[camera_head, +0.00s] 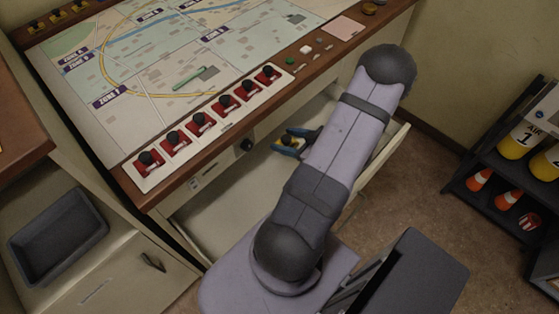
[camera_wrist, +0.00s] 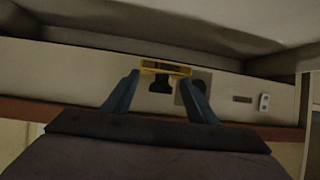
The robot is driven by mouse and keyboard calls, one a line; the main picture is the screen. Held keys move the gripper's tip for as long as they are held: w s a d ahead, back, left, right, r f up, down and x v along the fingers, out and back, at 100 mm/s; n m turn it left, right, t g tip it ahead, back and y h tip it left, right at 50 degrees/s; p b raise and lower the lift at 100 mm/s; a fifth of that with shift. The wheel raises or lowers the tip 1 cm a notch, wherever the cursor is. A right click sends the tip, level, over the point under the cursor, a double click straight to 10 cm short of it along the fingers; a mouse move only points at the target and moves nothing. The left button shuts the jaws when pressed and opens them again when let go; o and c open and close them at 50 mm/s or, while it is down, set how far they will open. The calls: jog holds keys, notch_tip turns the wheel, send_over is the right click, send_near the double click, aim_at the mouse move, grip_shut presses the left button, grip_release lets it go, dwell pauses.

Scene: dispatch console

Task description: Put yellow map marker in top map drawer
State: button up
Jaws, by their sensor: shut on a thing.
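The yellow map marker (camera_head: 289,141) has a yellow base and a dark knob. In the wrist view the marker (camera_wrist: 166,67) sits between the blue fingertips. My gripper (camera_head: 294,139) is shut on it; the fingers also show in the wrist view (camera_wrist: 162,80). The top map drawer (camera_head: 237,186) is pulled out below the console top. In the head view my gripper and the marker are over the open drawer's interior. I cannot tell whether the marker touches the drawer floor. My arm hides part of the drawer and its front (camera_head: 384,158).
The console top bears a map (camera_head: 150,60), a green marker (camera_head: 190,77) and a row of red switches with black knobs (camera_head: 200,122). A dark grey tray (camera_head: 58,236) lies at the left. A dark shelf with yellow cylinders (camera_head: 519,139) and small cones stands at the right.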

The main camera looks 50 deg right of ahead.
jog(key=s+a+r+n+g+y+p, duration=0.15)
jog(key=s+a+n+y, duration=0.3)
jog(key=a, duration=0.65)
jog(key=s+a+n+g+y+p, duration=0.3)
jog(key=a+n+y, duration=0.15)
jog(key=a, duration=0.55)
notch_tip(320, 180, down, 6)
jog(key=b, duration=0.6)
jog(key=shift+f+h+b, duration=0.2)
jog(key=shift+h+b, duration=0.1)
jog(key=shift+b, duration=0.05)
jog(key=shift+a, duration=0.1)
notch_tip(320, 180, down, 4)
jog(key=b, duration=0.4)
jog(key=shift+r, duration=0.15)
jog(key=shift+f, duration=0.4)
jog(key=shift+f, duration=0.2)
